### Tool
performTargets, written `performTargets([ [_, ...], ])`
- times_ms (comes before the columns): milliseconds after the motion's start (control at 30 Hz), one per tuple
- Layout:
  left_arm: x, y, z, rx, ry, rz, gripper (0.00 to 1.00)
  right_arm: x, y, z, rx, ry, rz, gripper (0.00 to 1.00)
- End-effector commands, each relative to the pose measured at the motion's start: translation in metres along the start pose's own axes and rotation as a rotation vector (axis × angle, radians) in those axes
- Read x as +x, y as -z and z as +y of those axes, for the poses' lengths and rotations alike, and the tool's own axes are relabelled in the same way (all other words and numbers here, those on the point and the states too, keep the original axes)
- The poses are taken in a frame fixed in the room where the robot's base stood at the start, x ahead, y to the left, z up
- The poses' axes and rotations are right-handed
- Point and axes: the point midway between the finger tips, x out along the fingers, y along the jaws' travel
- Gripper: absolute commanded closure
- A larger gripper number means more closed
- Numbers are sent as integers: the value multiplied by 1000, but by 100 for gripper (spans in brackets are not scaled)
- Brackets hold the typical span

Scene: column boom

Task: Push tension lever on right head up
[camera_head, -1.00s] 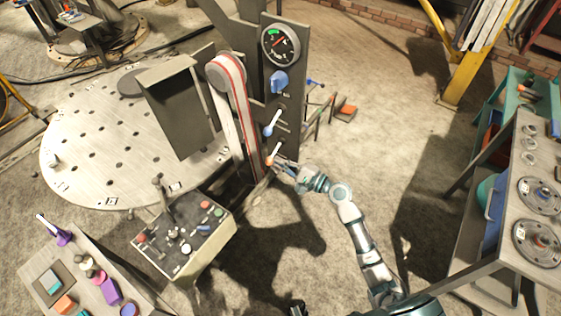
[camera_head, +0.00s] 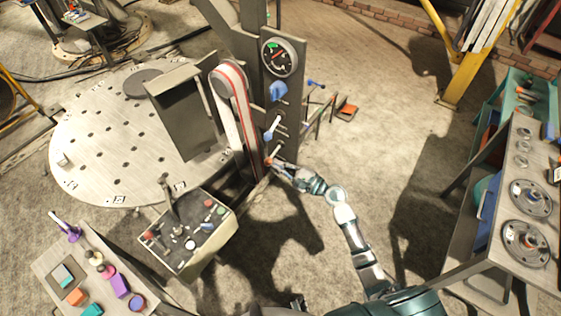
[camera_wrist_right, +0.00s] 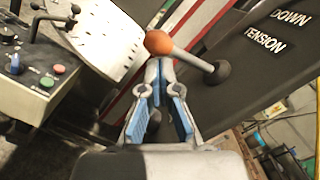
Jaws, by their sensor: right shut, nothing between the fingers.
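The tension lever is a short grey rod with an orange ball knob (camera_wrist_right: 158,42), on a dark upright panel (camera_wrist_right: 235,62) lettered DOWN and TENSION. In the wrist view the rod slants from its dark pivot, right of the knob, up-left to the knob. In the head view the lever (camera_head: 269,160) is low on the column and partly hidden by my gripper. My right gripper (camera_wrist_right: 160,66) is shut and empty, its fingertips just below the knob in the picture; I cannot tell whether they touch it. My left gripper is not in view.
Above the lever are a blue-tipped lever (camera_head: 270,132), a blue knob (camera_head: 278,91) and a round gauge (camera_head: 279,57). A red-edged belt (camera_head: 235,105) runs to their left. A control box (camera_head: 188,235) stands lower left. Open floor lies right of the column.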

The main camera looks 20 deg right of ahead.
Motion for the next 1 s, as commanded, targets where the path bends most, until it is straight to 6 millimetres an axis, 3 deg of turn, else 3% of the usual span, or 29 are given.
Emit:
performTargets([
  [500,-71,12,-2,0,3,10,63,2,-28,-13,389,31,-1,100],
  [600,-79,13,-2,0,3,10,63,3,-31,-15,454,37,-1,100],
  [1000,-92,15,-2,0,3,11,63,3,-37,-21,445,36,0,100],
])
